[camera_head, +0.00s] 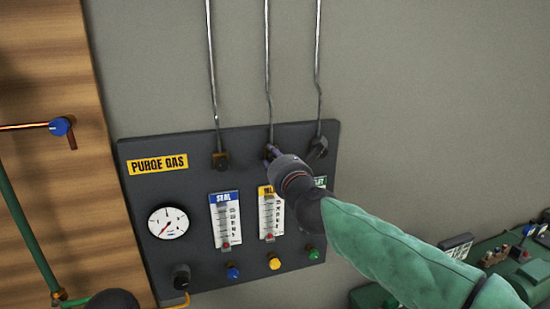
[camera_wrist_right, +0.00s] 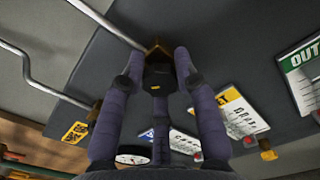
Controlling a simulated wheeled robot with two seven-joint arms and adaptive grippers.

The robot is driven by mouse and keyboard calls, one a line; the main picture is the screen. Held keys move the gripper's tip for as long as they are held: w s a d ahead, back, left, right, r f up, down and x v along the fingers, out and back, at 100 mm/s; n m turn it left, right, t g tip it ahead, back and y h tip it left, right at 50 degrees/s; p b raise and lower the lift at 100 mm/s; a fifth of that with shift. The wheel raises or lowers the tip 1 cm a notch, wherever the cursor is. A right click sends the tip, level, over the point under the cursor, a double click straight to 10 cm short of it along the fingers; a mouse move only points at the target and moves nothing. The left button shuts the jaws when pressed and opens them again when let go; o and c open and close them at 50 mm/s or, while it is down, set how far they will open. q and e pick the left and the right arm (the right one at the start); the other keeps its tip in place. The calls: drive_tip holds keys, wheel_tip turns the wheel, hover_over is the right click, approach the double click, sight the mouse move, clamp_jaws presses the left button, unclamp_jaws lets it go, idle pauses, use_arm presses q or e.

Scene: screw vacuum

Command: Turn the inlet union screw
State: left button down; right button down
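The inlet union (camera_head: 270,151) is the middle of three tube fittings along the top of a dark panel, above the gauge with a yellow label. My right gripper (camera_head: 272,152) reaches it from the lower right and partly covers it. In the right wrist view the fingers of my right gripper (camera_wrist_right: 158,58) stand around the brass-coloured union (camera_wrist_right: 156,48), with a bent tube running into it. A dark piece with a yellow mark sits between the fingers. I cannot tell whether the fingers press on the union. My left gripper is not clearly in view.
The panel (camera_head: 140,210) carries a round dial (camera_head: 168,222), a seal gauge (camera_head: 226,220), an inlet gauge (camera_head: 271,216) and coloured knobs. Other fittings stand at left (camera_head: 220,160) and right (camera_head: 318,148). A wooden board (camera_head: 60,220) is at left; green equipment (camera_head: 520,280) is at lower right.

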drive_tip(key=shift+d+r+n, duration=0.15)
drive_tip(key=shift+r+n, duration=0.25)
idle(0.5)
